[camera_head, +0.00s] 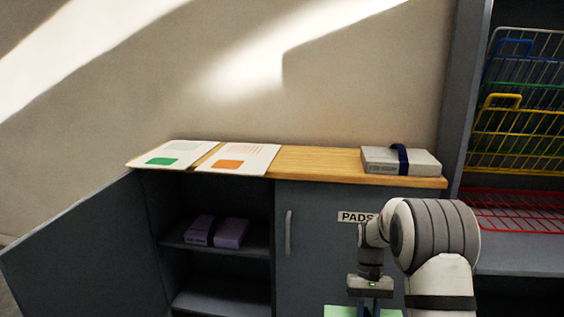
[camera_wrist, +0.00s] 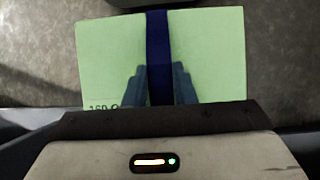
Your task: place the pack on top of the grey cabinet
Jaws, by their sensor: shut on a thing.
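A green pack (camera_wrist: 110,50) with a dark blue band fills the upper wrist view. My gripper (camera_wrist: 157,85) is shut on it, its two fingers on either side of the band. In the head view the green pack (camera_head: 337,312) shows only partly at the bottom edge, under my gripper (camera_head: 371,303), in front of the cabinet. The grey cabinet (camera_head: 325,255) has a wooden top (camera_head: 320,162). Its right door is shut and has a "PADS" label. Its left door (camera_head: 85,250) stands open.
On the cabinet top lie two sheets, one with a green patch (camera_head: 160,161) and one with an orange patch (camera_head: 229,165), and a pale banded pack (camera_head: 425,162) at right. The wood between is clear. Purple packs (camera_head: 231,233) lie inside. A wire-basket rack (camera_head: 520,110) stands at right.

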